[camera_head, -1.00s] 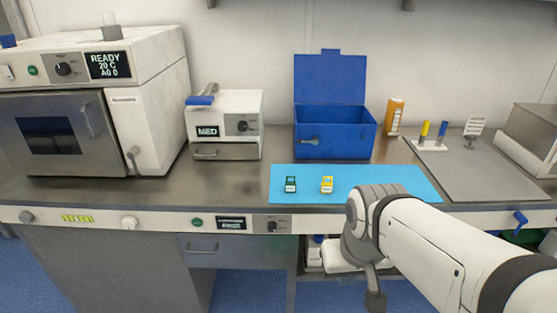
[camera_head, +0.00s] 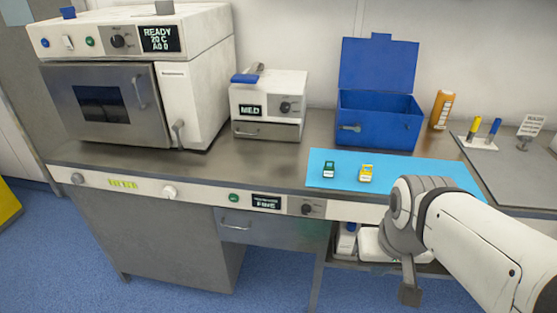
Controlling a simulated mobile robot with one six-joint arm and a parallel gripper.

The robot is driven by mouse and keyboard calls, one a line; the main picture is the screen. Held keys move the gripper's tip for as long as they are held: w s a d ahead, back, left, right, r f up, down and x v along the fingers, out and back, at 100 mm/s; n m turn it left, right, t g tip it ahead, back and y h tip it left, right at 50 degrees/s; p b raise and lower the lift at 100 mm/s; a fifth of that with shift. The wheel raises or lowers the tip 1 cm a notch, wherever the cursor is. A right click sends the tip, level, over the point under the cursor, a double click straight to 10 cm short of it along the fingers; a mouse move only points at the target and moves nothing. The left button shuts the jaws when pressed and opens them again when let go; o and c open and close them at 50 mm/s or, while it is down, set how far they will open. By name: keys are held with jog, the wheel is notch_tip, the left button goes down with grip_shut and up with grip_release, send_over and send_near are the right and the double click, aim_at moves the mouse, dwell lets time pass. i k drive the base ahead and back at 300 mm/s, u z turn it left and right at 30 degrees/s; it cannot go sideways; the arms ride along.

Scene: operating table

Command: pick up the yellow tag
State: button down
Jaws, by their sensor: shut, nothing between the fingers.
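The yellow tag (camera_head: 366,173) lies on the blue mat (camera_head: 435,172), near its front edge. A green tag (camera_head: 329,170) lies just left of it on the same mat. My gripper (camera_head: 409,294) points down in front of the counter's front edge, below and to the right of the yellow tag. It is shut and empty, apart from both tags. The fingers are small and dark in this view.
An open blue box (camera_head: 378,120) stands behind the mat, with an orange container (camera_head: 441,110) to its right. A small MED unit (camera_head: 268,104) and a large READY machine (camera_head: 135,80) stand left. The counter (camera_head: 270,160) left of the mat is clear.

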aim_at(364, 176)
jog(key=z, duration=0.1)
jog(key=k, duration=0.5)
jog(key=u, duration=1.5)
jog(key=i, duration=0.7)
jog(key=z, duration=1.15)
jog(key=i, duration=0.5)
jog(key=u, duration=0.05)
